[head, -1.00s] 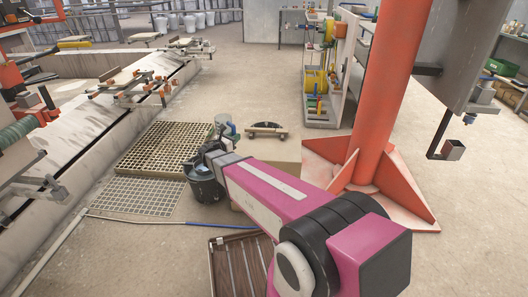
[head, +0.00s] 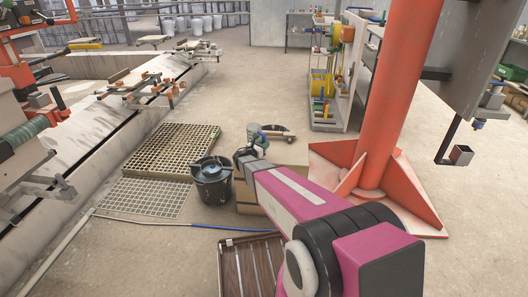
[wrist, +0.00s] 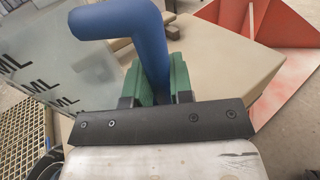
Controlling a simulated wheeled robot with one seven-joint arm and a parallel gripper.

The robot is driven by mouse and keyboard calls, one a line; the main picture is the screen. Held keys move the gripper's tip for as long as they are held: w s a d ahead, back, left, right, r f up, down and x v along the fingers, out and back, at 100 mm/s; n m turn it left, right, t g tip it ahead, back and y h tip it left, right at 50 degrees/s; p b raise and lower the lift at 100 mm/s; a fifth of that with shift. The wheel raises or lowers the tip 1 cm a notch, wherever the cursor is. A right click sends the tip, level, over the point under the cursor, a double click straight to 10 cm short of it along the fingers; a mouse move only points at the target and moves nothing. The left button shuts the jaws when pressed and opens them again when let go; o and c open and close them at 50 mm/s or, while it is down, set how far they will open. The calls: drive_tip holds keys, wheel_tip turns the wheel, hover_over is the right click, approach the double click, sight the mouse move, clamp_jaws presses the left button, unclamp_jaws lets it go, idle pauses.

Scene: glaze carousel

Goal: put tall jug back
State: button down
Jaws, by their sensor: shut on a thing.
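The tall jug (wrist: 60,55) fills the upper left of the wrist view. It has a clear, greyish wall with dark ML marks and a thick blue handle (wrist: 150,40). The green fingers of my gripper (wrist: 155,85) are shut on this handle. In the head view the jug (head: 255,132) is small and partly hidden by my gripper (head: 248,152). There it shows above a cardboard-coloured box (head: 250,197). I cannot tell how high it hangs over the box. A dark bucket (head: 213,188) with bluish contents stands just left of the box.
A yellowish grating (head: 165,150) and a flat mesh (head: 140,198) lie left of the bucket. An orange column (head: 390,120) with a wide finned foot stands close on the right. A slatted wooden crate (head: 250,265) and a blue hose (head: 220,227) lie nearer. Open floor (head: 240,85) is behind.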

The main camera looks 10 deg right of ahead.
drive_tip(key=shift+f, duration=1.9)
drive_tip(key=shift+f, duration=0.1)
drive_tip(key=c, duration=1)
unclamp_jaws()
